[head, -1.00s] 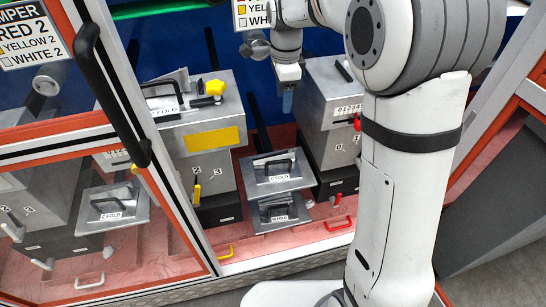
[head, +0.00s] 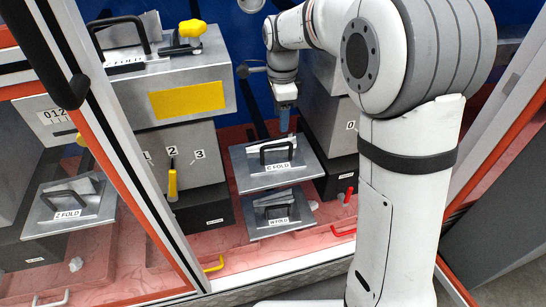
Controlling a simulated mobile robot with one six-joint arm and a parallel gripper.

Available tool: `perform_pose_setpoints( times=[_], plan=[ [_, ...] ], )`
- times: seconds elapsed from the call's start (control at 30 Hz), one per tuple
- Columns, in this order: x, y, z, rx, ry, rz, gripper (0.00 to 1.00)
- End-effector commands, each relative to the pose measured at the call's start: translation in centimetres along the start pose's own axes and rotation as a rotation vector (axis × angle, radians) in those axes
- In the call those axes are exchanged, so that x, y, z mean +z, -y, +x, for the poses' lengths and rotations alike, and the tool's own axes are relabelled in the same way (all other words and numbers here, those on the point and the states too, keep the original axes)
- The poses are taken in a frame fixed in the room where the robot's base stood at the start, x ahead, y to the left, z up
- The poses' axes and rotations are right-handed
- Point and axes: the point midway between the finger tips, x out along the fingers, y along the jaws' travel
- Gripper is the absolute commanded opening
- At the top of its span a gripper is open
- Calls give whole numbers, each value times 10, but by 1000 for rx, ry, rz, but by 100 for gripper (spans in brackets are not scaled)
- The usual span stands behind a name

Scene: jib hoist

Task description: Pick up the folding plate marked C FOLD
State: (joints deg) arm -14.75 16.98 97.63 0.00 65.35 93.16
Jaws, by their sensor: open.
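The folding plate marked C FOLD (head: 252,176) is a grey metal plate with a black handle (head: 277,147) and a white label on its front. It sits in the middle of the bay, above and behind the W FOLD plate (head: 262,222). My gripper (head: 284,122) points down just above and behind the C FOLD handle, a little to its right. Its bluish fingers look apart from the handle. The finger gap is too small to make out, and nothing shows held.
A machine block with a yellow panel (head: 188,100) and a yellow-handled lever (head: 172,183) stands on the left. Another grey block (head: 334,108) stands close on the right, partly behind my arm. A Z FOLD plate (head: 68,205) is behind the glazed door at left. Red (head: 343,232) and yellow (head: 213,264) handles lie in front.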

Motion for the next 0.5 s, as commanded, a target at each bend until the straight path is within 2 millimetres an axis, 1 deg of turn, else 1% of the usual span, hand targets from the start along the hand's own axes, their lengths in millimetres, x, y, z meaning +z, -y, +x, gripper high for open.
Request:
perform_pose_setpoints(
  times=[0.03, 0.1, 0.33, 0.5],
  plan=[
    [0, 0, 8, 2, 0, -1, 51],
    [1, 0, 16, 2, 0, -2, 51],
    [1, 0, 37, 1, 0, -3, 51],
    [1, 1, 64, 3, 0, -3, 51]
  ],
)
